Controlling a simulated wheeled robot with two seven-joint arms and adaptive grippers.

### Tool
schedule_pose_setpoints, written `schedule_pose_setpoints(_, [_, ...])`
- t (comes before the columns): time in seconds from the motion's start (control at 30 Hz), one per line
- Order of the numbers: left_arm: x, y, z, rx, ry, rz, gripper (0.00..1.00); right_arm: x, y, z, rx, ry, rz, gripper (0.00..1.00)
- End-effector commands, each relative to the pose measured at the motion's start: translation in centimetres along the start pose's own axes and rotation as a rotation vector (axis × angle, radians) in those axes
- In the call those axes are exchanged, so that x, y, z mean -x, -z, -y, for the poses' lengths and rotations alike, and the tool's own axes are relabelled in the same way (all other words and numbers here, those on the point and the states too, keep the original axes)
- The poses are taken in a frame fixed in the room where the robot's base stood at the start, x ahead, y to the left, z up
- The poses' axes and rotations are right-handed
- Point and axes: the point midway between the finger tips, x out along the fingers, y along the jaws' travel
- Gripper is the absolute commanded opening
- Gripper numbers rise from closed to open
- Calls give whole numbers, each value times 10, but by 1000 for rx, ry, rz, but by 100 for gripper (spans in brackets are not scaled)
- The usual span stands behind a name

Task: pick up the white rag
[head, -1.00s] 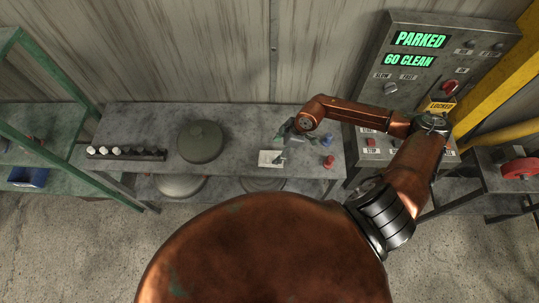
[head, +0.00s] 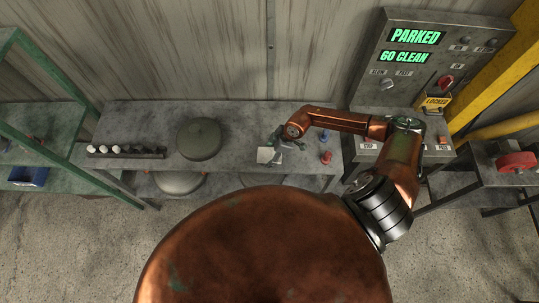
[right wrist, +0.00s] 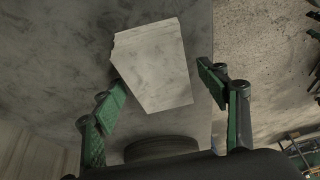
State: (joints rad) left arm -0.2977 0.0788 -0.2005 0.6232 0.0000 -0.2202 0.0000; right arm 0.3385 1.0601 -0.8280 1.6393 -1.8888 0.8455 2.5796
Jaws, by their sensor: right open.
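The white rag (head: 265,156) is a small pale flat piece on the right part of the grey bench. My right gripper (head: 277,142) is over its right side in the head view and hides part of it. In the right wrist view the rag (right wrist: 155,72) shows as a pale, four-sided sheet between the two green-padded fingers of my right gripper (right wrist: 164,82). The fingers stand apart, one on each side of the rag, and do not grip it. I cannot tell how high they are above the bench. My left gripper is not in view.
On the bench (head: 240,124) are a dark round lid-like dish (head: 199,139), a rack with white knobs (head: 126,152), and blue (head: 325,137) and red (head: 326,157) pieces right of the gripper. A control panel (head: 415,85) reads PARKED. A green shelf stands at left.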

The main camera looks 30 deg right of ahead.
Motion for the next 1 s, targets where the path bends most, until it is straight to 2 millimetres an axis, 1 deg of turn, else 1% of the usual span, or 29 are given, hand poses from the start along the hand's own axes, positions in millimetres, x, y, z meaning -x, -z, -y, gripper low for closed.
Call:
schedule_pose_setpoints(0.4, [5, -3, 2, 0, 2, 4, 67, -4, -1, 0, 0, 1, -1, 67])
schedule_pose_setpoints(0.67, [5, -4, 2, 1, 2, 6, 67, -4, -2, 0, 0, 0, 0, 67])
schedule_pose_setpoints(1.0, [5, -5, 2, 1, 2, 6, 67, -4, -2, 0, 0, 1, 0, 45])
